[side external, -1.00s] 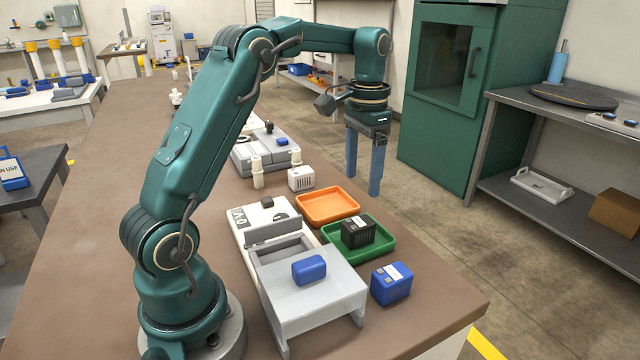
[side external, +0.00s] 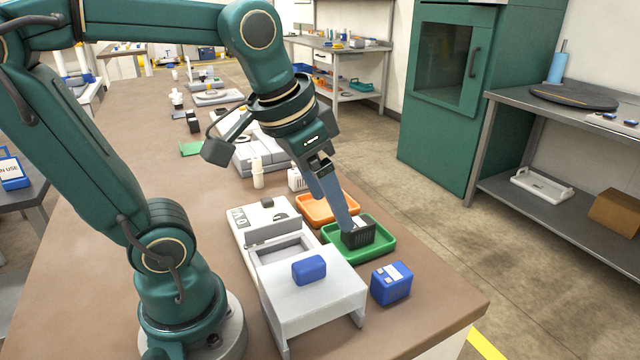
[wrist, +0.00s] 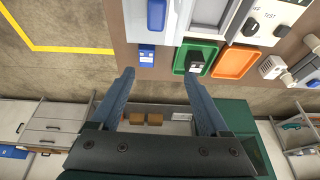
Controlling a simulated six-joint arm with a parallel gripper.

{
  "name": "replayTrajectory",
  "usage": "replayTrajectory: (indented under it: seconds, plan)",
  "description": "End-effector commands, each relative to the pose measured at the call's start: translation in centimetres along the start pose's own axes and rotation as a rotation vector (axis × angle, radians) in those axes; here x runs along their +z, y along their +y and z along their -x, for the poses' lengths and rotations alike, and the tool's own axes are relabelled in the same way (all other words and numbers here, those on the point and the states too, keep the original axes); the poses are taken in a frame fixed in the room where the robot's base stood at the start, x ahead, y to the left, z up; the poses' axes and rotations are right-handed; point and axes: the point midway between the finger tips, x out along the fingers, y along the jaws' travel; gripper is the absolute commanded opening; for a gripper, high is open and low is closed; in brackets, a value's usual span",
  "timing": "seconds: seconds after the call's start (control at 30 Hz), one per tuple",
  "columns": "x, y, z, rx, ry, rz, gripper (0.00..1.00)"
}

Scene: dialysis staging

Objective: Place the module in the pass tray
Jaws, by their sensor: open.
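A dark, box-shaped module (side external: 360,238) with ribbed sides sits in the green tray (side external: 384,246). In the wrist view the module (wrist: 194,63) shows a pale label, inside the green tray (wrist: 211,50). No lettering marks either tray as the pass tray. The orange tray (side external: 309,209) lies just behind the green one and looks empty. The wrist view shows my gripper (wrist: 158,77) open with nothing between the fingers; the module appears beyond the right fingertip.
A blue block (side external: 391,285) stands near the table's front right edge. Another blue block (side external: 309,268) rests on a grey-white platform (side external: 320,302) beside the green tray. A white test unit (side external: 250,225) adjoins it. White cylinders and instruments stand behind the orange tray.

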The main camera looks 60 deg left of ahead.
Motion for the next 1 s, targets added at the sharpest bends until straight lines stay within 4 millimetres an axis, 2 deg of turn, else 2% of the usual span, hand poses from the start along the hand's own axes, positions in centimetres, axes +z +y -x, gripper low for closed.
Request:
replayTrajectory:
  seconds: [0.1, 0.3, 1.0]
  plan:
    - [2.5, 1.0, -0.2, 0.014, 0.059, 0.000, 0.79]
    - [4.6, 1.6, -0.9, 0.029, 0.106, 0.006, 0.79]
    - [4.9, 1.7, -1.0, 0.030, 0.109, 0.008, 0.79]
